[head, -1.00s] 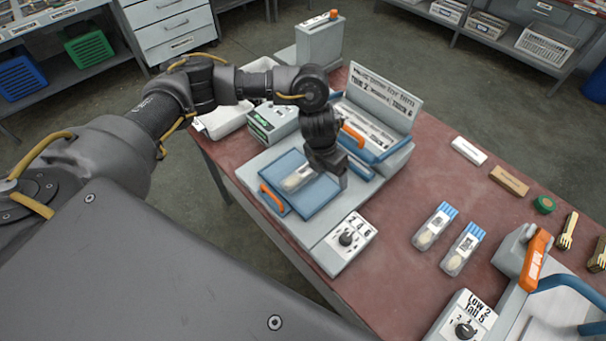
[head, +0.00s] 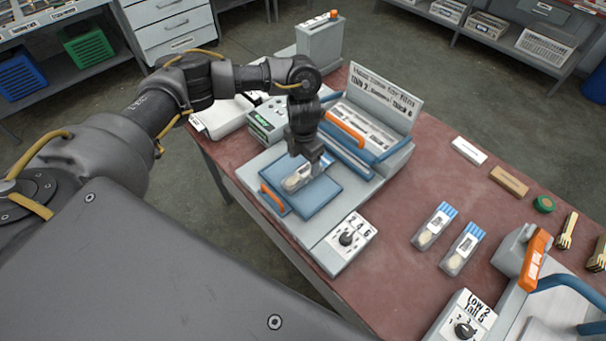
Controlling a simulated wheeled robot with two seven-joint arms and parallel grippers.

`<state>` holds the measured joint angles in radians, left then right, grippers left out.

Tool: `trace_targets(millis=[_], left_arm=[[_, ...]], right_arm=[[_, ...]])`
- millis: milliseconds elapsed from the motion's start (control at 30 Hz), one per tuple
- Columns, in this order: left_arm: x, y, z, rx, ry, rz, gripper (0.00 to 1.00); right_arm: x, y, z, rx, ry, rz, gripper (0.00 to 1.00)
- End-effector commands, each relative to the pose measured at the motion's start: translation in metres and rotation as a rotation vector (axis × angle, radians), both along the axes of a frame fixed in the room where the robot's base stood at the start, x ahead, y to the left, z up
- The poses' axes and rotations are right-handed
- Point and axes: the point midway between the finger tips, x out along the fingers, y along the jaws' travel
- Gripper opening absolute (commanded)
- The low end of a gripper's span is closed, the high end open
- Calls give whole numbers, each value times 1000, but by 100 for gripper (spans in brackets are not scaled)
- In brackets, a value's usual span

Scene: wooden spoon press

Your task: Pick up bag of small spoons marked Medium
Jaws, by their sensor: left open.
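A clear bag of spoons (head: 298,178) lies on the blue plate (head: 318,199) of the press at the table's left. My left gripper (head: 312,167) points down at the bag's far end, its jaws open, and partly hides that end. I cannot tell whether the fingers touch the bag. Two more clear bags with blue striped tops lie on the red table, one nearer the middle (head: 431,231) and one to its right (head: 459,254). The bags' labels are too small to read, so I cannot tell which says Medium. My right gripper does not show.
A press lid with an orange handle (head: 347,132) stands behind the plate. A dial box (head: 347,240) is in front. A second press with an orange lever (head: 535,262) stands at the lower right. The table between the bags and the first press is clear.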

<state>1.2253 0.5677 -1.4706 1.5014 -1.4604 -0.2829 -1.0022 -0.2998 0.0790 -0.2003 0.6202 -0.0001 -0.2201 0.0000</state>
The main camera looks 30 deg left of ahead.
Motion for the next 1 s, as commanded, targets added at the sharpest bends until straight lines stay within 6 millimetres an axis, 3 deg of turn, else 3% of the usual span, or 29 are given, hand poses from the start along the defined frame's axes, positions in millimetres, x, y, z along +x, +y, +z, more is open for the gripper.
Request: trace_targets(millis=[167,500,800,1000], left_arm=[[-1,0,-6,-2,3,1,75],[-2,0,-48,0,2,2,75],[-2,0,-52,0,-1,-1,75],[-2,0,-52,0,-1,-1,48]], right_arm=[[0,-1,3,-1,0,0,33],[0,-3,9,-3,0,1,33],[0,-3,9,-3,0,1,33],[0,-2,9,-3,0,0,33]])
